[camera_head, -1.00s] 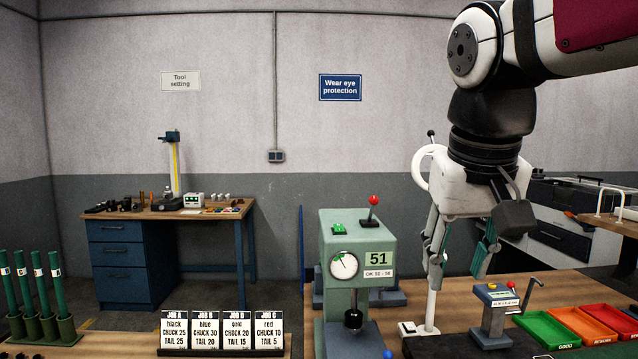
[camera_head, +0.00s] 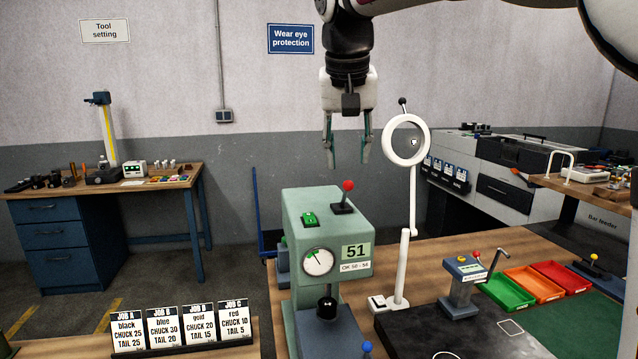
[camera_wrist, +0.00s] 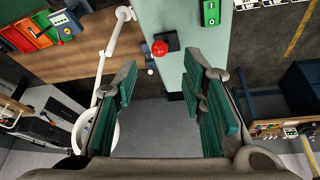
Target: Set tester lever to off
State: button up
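The tester (camera_head: 318,255) is a green machine on the bench with a round dial, a display reading 51 and a label "OK 50 - 56". Its lever (camera_head: 345,195) has a red ball knob and stands on a black plate on top of the tester. A green switch (camera_head: 310,219) sits beside it. In the wrist view the red knob (camera_wrist: 160,48) lies ahead of the fingers, near the middle. My gripper (camera_head: 347,160) points down above the lever and somewhat behind it, apart from it. Its green-padded fingers are spread with nothing between them, as the wrist view (camera_wrist: 170,110) also shows.
A white ring magnifier lamp (camera_head: 427,140) stands right of my gripper, close by. A small grey device with a crank (camera_head: 462,285) and coloured trays (camera_head: 535,284) are further right. Job cards (camera_head: 185,328) stand at front left.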

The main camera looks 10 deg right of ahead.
aim_at(348, 181)
jog(key=p+x, duration=0.1)
jog(key=x, duration=0.7)
jog(key=shift+f, duration=0.2)
grip_shut()
